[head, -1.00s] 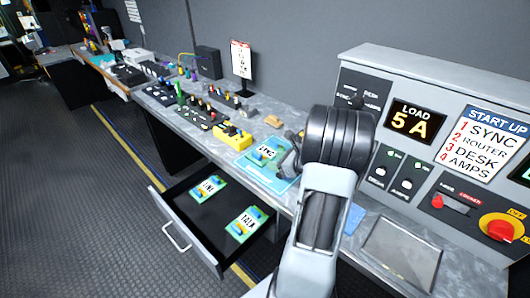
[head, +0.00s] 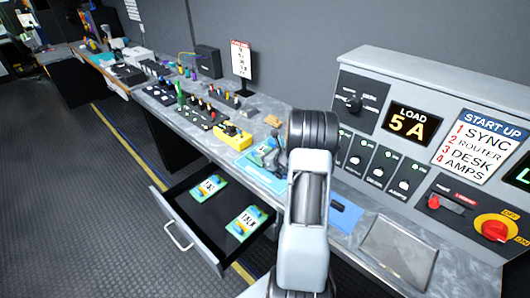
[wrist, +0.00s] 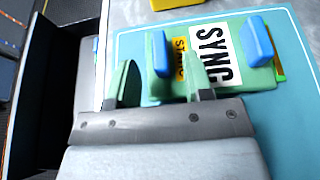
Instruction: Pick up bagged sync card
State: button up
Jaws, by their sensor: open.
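The sync card is a green card with a white SYNC label, a yellow strip and two blue handles. It lies on a light blue mat (wrist: 298,120) on the desk, the card (wrist: 208,50) filling the upper part of the wrist view. In the head view, the card (head: 262,149) and mat (head: 264,181) are partly hidden by my arm. My gripper (wrist: 160,72) is open, its green fingers reaching over the card's near edge. The left blue handle shows between the fingertips. I cannot tell whether the fingers touch the card. A bag around it is not clear.
An open drawer (head: 168,208) below the desk holds two similar cards, one labelled TALK (head: 246,222). A yellow box (head: 233,139) stands behind the mat. A control panel (head: 440,160) with switches rises at the right. A blue sheet (head: 346,215) lies right of my arm.

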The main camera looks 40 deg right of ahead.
jog(key=shift+x, duration=1.3)
grip_shut()
